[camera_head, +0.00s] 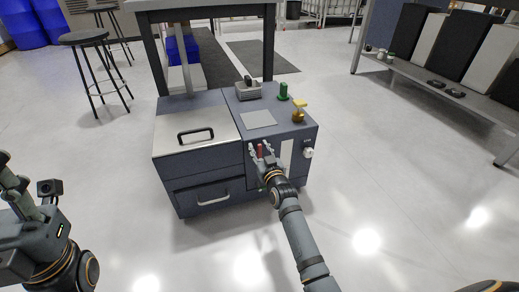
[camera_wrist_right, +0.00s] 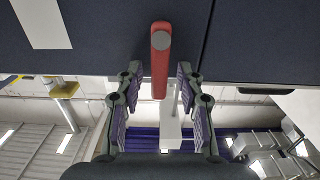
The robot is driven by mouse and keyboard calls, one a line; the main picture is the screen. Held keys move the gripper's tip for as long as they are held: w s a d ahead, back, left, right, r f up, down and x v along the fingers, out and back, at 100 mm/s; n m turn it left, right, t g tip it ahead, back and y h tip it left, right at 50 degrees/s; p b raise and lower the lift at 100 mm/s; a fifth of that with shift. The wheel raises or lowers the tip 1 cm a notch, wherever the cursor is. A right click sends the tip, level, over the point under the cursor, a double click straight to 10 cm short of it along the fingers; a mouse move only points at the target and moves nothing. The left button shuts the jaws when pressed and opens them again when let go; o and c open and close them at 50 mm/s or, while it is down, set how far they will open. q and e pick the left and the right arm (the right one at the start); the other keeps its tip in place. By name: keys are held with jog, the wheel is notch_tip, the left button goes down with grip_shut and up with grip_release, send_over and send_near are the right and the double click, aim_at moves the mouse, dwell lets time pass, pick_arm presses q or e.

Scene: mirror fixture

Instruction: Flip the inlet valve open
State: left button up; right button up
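A red lever (camera_head: 261,151) is on the front face of a blue-grey cabinet machine (camera_head: 220,197), right of the drawer seam. My right gripper (camera_head: 262,147) is at this front face with its fingers on either side of the lever. In the right wrist view the lever (camera_wrist_right: 160,65) hangs between the two open fingers (camera_wrist_right: 159,88), with a visible gap on each side. Whether the lever is the inlet valve is not labelled legibly. My left gripper (camera_head: 12,180) is at the left edge, partly cut off and away from the machine; its opening is unclear.
The machine top carries a green knob (camera_head: 283,91), a yellow-topped brass fitting (camera_head: 299,111) and a grey block (camera_head: 248,91). A white knob (camera_head: 308,153) is on the front right. A table (camera_head: 200,10) stands behind, a stool (camera_head: 84,38) left, a shelf (camera_head: 440,85) right. Floor in front is clear.

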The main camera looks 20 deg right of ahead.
jog(key=s, duration=1.2)
jog(key=shift+d, duration=0.2)
